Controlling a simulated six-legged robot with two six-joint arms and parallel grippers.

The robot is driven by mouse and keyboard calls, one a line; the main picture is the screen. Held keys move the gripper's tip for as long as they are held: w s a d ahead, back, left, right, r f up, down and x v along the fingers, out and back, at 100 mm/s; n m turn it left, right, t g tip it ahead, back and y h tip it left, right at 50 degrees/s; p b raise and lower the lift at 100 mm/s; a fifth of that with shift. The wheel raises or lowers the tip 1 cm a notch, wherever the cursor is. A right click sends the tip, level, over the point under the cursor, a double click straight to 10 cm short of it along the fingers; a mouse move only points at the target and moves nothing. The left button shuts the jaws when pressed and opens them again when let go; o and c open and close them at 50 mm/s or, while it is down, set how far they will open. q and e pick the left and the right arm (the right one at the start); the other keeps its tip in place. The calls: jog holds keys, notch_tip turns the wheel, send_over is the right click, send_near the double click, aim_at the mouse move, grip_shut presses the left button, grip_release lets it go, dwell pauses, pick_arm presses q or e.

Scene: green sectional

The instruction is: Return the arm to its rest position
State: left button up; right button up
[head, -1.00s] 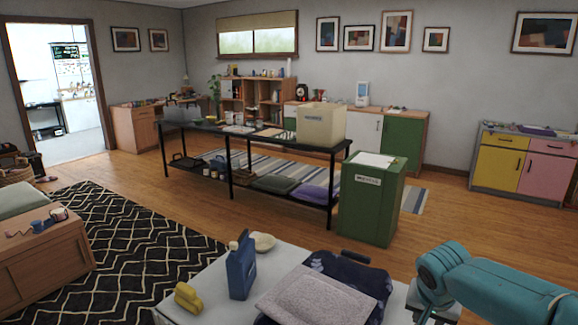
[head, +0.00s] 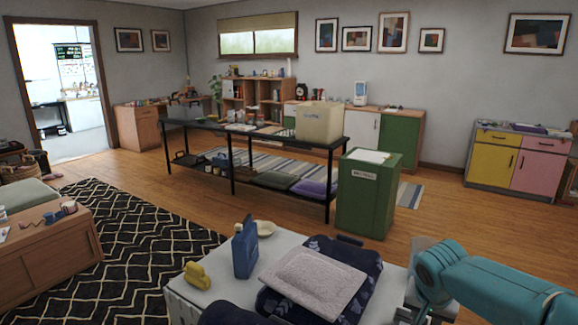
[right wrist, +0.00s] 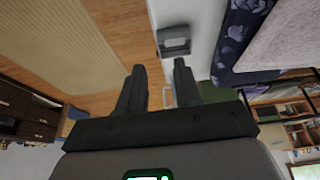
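My right arm (head: 490,285) is teal and reaches in from the right edge of the head view, beside the right end of the white table. Its gripper is mostly cut off at the bottom of that view. In the right wrist view the two dark fingers of my right gripper (right wrist: 159,68) stand apart with nothing between them. My left arm and gripper do not show in the head view.
A white table (head: 213,288) stands close in front. Wooden floor lies open on the right.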

jog(key=s+a+f+n+g+y+b, duration=0.15)
jog(key=s+a+f, duration=0.3)
jog(key=f, duration=0.85)
jog(key=s+a+f+n+g+y+b, duration=0.1)
jog(key=s+a+f+n+y+b, duration=0.15)
jog(key=a+f, duration=0.65)
pick_arm(q)
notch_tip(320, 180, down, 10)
jog(key=b, duration=0.6)
pick_arm(e)
jog(key=s+a+f+y, duration=0.1)
jog(key=s+a+f, duration=0.1)
jog(key=s+f, duration=0.85)
jog(key=s+a+f+y, duration=0.2)
jog(key=s+f, duration=0.8)
jog(key=s, duration=0.1)
pick_arm(q)
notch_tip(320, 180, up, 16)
jog(key=p, duration=1.6)
pick_arm(e)
notch_tip(320, 180, up, 16)
jog(key=shift+w+d+g, duration=0.15)
jog(key=shift+d+g, duration=0.15)
jog(key=shift+g, duration=0.15)
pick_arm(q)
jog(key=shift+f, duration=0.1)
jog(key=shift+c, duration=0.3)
